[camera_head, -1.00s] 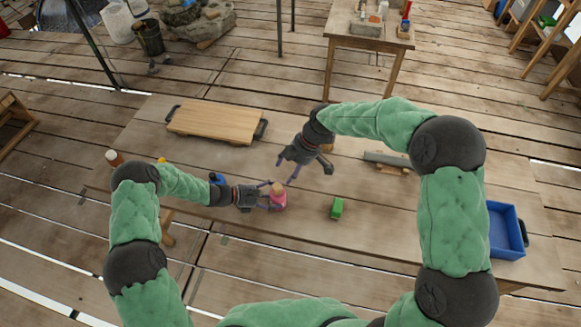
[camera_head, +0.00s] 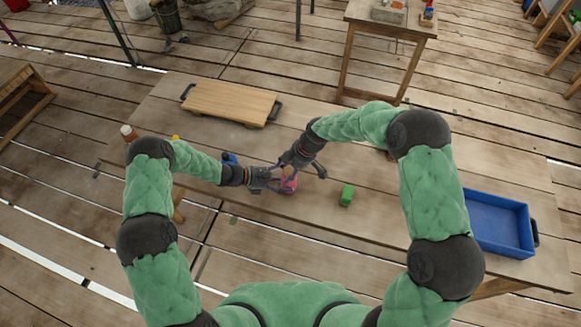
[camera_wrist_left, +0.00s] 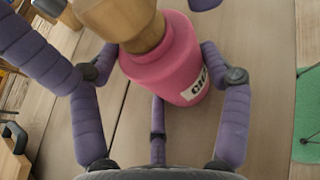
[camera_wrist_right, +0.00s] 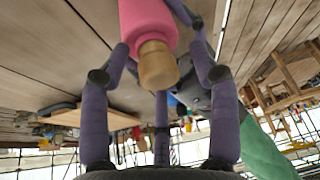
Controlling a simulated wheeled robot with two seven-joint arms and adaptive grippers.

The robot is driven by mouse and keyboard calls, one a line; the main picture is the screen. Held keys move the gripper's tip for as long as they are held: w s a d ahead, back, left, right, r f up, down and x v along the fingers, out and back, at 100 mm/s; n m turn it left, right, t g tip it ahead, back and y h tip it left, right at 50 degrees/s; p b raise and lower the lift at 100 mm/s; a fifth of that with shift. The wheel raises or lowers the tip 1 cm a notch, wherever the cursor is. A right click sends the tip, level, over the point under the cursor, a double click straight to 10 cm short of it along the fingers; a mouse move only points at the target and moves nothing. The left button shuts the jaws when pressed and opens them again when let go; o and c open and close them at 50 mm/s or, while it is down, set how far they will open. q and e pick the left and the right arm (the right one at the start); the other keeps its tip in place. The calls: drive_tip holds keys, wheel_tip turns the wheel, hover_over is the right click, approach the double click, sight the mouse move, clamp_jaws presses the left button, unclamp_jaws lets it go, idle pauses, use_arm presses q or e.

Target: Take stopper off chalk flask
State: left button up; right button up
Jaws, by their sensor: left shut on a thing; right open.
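The chalk flask (camera_head: 289,186) is a pink bottle near the middle of the table's front part; it also shows in the left wrist view (camera_wrist_left: 165,68), with a partly hidden white label. The wooden stopper (camera_wrist_left: 122,22) sits in its neck. My left gripper (camera_head: 278,180) is shut on the flask's body from the left. My right gripper (camera_head: 291,168) is open and reaches down from the back right. In the right wrist view the stopper (camera_wrist_right: 157,66) lies between its spread fingers; contact cannot be told. In the head view my right gripper largely hides the stopper.
A blue tray (camera_head: 530,236) is at the table's right end. A wooden board (camera_head: 232,102) with dark handles lies at the back left.

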sight(289, 170)
use_arm(q)
drive_tip(key=shift+f, duration=0.1)
use_arm(e)
drive_tip(key=shift+c, duration=0.3)
clamp_jaws()
drive_tip(key=shift+r, duration=0.2)
use_arm(q)
drive_tip(key=shift+s, duration=0.1)
use_arm(e)
drive_tip(key=shift+r, duration=0.75)
drive_tip(key=shift+r, duration=0.25)
drive_tip(key=shift+r, duration=1.95)
use_arm(q)
drive_tip(key=o, duration=1.7)
